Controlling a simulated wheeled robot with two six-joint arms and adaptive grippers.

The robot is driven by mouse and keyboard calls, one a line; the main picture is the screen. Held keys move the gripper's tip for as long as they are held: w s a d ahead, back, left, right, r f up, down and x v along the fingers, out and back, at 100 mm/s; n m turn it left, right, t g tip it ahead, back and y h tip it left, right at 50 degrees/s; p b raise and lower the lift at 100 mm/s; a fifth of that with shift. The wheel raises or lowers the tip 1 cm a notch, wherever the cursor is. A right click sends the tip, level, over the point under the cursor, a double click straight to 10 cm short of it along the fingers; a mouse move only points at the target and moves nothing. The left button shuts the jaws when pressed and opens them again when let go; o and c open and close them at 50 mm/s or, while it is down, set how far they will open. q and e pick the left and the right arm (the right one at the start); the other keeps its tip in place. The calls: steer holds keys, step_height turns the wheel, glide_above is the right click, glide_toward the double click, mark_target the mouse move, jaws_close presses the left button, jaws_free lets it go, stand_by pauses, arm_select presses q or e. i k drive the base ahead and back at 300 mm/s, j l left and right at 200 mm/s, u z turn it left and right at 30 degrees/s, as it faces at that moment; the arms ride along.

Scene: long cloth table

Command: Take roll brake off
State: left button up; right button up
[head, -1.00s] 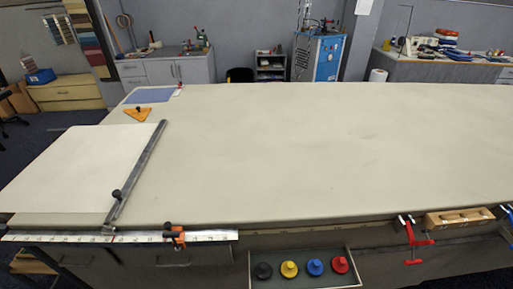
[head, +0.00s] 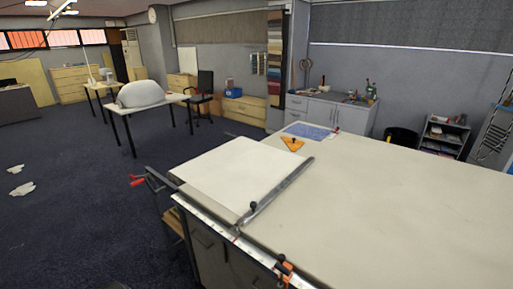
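Nothing in view can be clearly told as the roll brake. A dark bracket or clamp with a red handle (head: 139,181) sticks out from the left end of the long cloth table (head: 400,215). An orange and black clamp (head: 285,268) sits on the table's front edge, on the ruler strip (head: 208,216). A white board or sheet (head: 235,170) lies on the table's left end, with a grey metal bar (head: 280,189) with a black knob along its right side. Neither of my grippers is in view.
An orange triangular piece (head: 292,144) and a blue mat (head: 308,131) lie at the table's back. A small table (head: 180,99) bears a large white rounded object (head: 140,94). White cloth-like pieces (head: 21,189) lie on the floor. Carpet left of the table is mostly clear.

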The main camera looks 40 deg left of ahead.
mark_target(149, 174)
steer(key=k+j, duration=0.1)
steer(key=k, duration=0.25)
steer(key=k+j, duration=0.15)
steer(key=k, duration=0.2)
steer(key=u, duration=2.05)
